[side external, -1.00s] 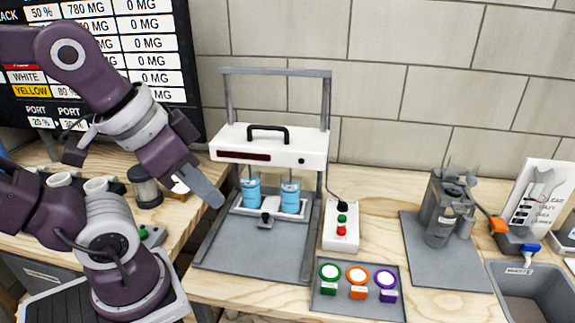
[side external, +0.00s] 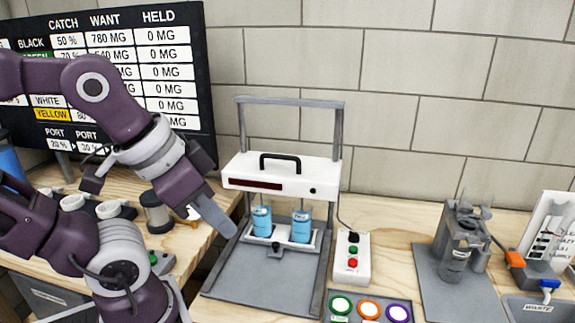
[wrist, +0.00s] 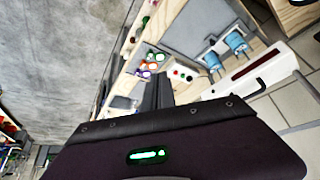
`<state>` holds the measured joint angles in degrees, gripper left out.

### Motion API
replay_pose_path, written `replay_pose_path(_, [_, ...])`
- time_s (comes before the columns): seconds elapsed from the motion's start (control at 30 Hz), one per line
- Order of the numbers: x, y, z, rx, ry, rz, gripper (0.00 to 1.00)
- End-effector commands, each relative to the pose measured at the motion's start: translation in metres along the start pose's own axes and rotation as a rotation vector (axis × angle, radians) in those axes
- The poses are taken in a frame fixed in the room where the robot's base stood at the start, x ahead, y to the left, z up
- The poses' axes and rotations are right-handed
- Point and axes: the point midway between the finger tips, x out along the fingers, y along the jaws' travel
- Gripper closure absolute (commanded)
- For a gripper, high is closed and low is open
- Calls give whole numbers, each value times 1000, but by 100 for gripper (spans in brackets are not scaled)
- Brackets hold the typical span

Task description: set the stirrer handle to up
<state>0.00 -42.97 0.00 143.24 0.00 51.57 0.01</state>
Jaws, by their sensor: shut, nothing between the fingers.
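The stirrer is a grey upright frame (side external: 338,130) with a white head (side external: 240,170) across it. A black arched handle (side external: 280,158) stands on top of the head. The head sits partway up the frame, above two blue beakers (side external: 262,222) (side external: 301,228). In the wrist view the white head (wrist: 283,68) and the black handle (wrist: 246,92) are at the right. My gripper (side external: 215,216) is shut and empty, left of the stirrer and lower than its head, apart from the handle. Its dark fingers (wrist: 157,92) show in the wrist view.
A switch box (side external: 352,268) with green and red buttons stands right of the stirrer. Coloured round pads (side external: 368,310) lie in front. A grey device (side external: 462,240) stands further right. A display board (side external: 180,65) is behind my arm. Air above the stirrer is clear.

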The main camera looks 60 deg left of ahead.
Motion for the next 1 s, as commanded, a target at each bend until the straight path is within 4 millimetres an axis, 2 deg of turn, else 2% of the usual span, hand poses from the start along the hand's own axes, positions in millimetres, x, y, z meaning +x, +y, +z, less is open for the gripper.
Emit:
replay_pose_path(0.27, [0,0,0,0,0,0,98])
replay_pose_path(0.37, [-2,-4,-12,24,-11,-11,78])
replay_pose_path(0.43, [-4,-15,-44,97,-43,-36,66])
replay_pose_path(0.47, [-4,-24,-64,143,-66,-49,66])
replay_pose_path(0.53, [2,-55,-114,272,-131,-73,66])
replay_pose_path(0.6, [16,-95,-158,407,-201,-78,66])
replay_pose_path(0.67, [32,-134,-186,513,-257,-69,66])
replay_pose_path(0.7, [43,-159,-199,577,-290,-57,66])
replay_pose_path(0.8, [68,-212,-217,704,-350,-24,66])
replay_pose_path(0.83, [74,-224,-220,731,-362,-15,66])
replay_pose_path(0.9, [84,-244,-222,779,-381,2,66])
replay_pose_path(1.0, [94,-254,-221,807,-391,13,66])
